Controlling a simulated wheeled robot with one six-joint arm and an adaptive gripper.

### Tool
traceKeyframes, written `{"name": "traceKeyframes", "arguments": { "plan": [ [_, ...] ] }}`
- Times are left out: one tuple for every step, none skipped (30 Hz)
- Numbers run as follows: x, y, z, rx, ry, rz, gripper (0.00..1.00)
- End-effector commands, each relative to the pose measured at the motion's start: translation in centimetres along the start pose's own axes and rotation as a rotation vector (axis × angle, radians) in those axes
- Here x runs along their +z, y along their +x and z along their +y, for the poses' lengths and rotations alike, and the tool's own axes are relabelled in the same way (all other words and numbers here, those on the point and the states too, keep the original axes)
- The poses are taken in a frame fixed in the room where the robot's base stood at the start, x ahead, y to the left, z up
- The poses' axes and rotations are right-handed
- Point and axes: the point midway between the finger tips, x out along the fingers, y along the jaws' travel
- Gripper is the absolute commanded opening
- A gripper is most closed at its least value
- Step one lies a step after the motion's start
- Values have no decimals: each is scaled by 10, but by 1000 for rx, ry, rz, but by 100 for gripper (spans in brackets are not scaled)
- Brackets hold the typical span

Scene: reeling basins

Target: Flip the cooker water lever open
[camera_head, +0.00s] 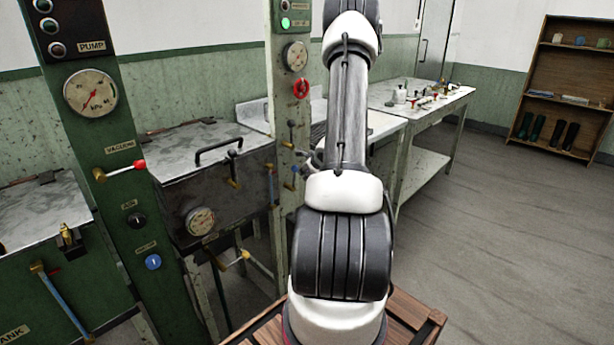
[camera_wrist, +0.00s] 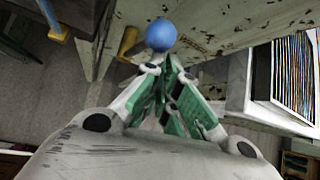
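A small lever with a blue ball knob (camera_wrist: 160,35) is just beyond my fingertips in the wrist view. In the head view a small blue knob (camera_head: 296,170) shows low on the second green post, beside my arm. I take it for the cooker water lever, but no label is readable there. My gripper (camera_wrist: 165,68) has its green-padded fingers drawn together, tips at the near side of the blue knob. No thing shows between the fingers, and whether they touch the knob cannot be told. In the head view my arm hides most of the gripper.
The metal cooker box (camera_head: 222,180) with a handled lid stands left of the second post (camera_head: 285,110). The pump post (camera_head: 85,140) carries a red-tipped lever (camera_head: 135,166). A long white table (camera_head: 440,103) with small items is behind. Open floor (camera_head: 500,240) lies to the right.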

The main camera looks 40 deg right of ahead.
Motion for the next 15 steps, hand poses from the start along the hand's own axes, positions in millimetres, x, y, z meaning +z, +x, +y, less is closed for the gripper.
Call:
{"name": "traceKeyframes", "arguments": {
  "plan": [
    [4,-1,0,-2,-1,-6,0],
    [4,-2,0,-2,-1,-6,0],
    [5,-2,1,-3,-1,-6,0],
    [6,-3,2,-3,-1,-7,0],
    [6,-3,2,-3,-1,-7,0],
    [7,-4,2,-3,-1,-8,0],
    [7,-4,3,-3,-1,-8,0],
    [8,-4,3,-3,-1,-8,0],
    [8,-4,3,-3,-1,-9,0],
    [8,-4,4,-4,-1,-9,0],
    [9,-5,4,-4,-1,-9,0],
    [9,-5,4,-4,-1,-10,0],
    [9,-5,4,-4,-1,-10,0],
    [9,-5,4,-4,-1,-10,0],
    [10,-5,4,-4,-1,-11,0]
  ]
}}
